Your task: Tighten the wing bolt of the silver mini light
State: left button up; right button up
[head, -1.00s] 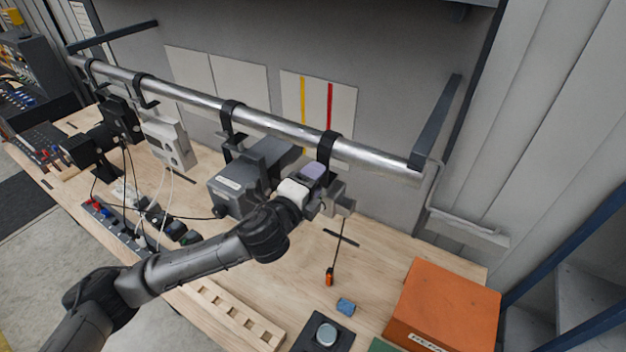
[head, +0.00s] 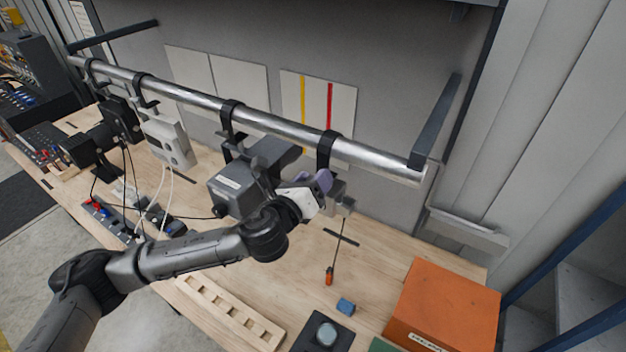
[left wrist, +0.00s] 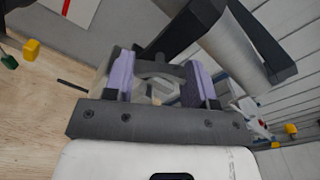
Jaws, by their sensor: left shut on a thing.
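The silver mini light (head: 341,198) is a small grey body under the rightmost black clamp (head: 327,150) on the rail, partly hidden behind my left gripper (head: 312,184). My left gripper's purple fingers are at the light's near left side. In the left wrist view, the wing bolt (left wrist: 158,70) is a dark grey winged piece between the two fingers. My left gripper is shut on it, and the contact is partly hidden by the fingers. A pale grey part lies behind the bolt. My right gripper is not in view.
The metal rail (head: 385,163) runs above the bench. A larger grey light (head: 232,190) hangs close left of my gripper, with a white light (head: 168,142) farther left. An orange box (head: 447,305) stands at the right. A screwdriver-like orange piece (head: 329,275) is below the silver light.

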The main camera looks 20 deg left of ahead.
pick_arm(q)
jog(key=m, duration=0.3)
jog(key=shift+m, duration=0.6)
jog(key=o, duration=0.9)
jog(key=shift+o, duration=0.2)
jog(key=s+a+b, duration=0.2)
jog(key=s+b, duration=0.2)
jog(key=s, duration=0.9)
jog(key=shift+s+a+b, duration=0.15)
jog(key=shift+s+b, duration=0.15)
jog(key=shift+s, duration=0.05)
